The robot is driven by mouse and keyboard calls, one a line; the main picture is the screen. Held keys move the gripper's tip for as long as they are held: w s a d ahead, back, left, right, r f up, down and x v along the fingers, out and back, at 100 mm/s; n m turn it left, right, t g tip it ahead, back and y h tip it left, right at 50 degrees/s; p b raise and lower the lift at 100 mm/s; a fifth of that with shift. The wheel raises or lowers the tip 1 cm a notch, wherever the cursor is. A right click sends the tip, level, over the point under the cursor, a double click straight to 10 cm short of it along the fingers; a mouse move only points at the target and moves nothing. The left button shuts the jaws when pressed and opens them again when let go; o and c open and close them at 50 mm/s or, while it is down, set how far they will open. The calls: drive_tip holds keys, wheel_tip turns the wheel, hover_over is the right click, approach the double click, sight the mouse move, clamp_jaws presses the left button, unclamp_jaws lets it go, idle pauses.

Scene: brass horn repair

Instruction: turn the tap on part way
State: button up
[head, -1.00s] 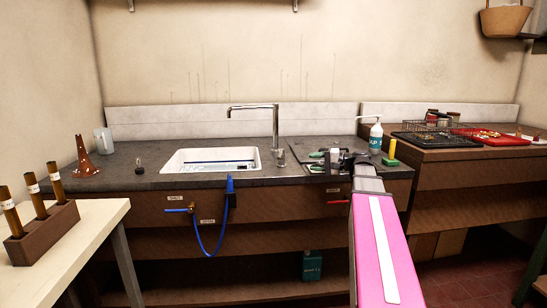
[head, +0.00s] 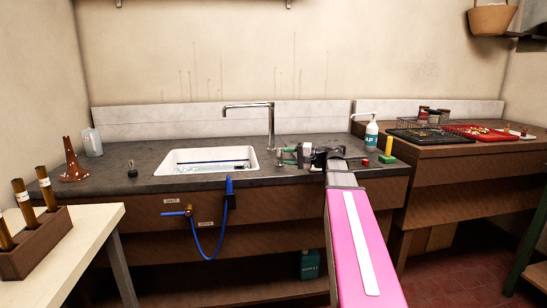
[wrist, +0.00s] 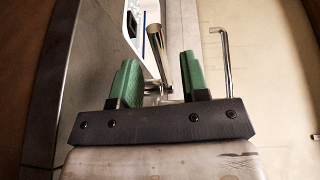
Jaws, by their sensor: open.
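The chrome tap (head: 270,125) stands at the right rear of the white sink (head: 172,168), its spout reaching left over it. A short metal lever (head: 280,156) stands on the counter right of the sink. My gripper (head: 291,155) is open with green fingers, level with the lever and just right of it. The spout (wrist: 227,60) is further right.
A soap bottle (head: 371,135) and a yellow-and-green block (head: 388,150) stand right of my arm. A brown cone (head: 72,162) and a jug (head: 92,142) are at the left.

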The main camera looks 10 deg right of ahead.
drive_tip(key=x, duration=0.6)
drive_tip(key=shift+d, duration=0.1)
clamp_jaws()
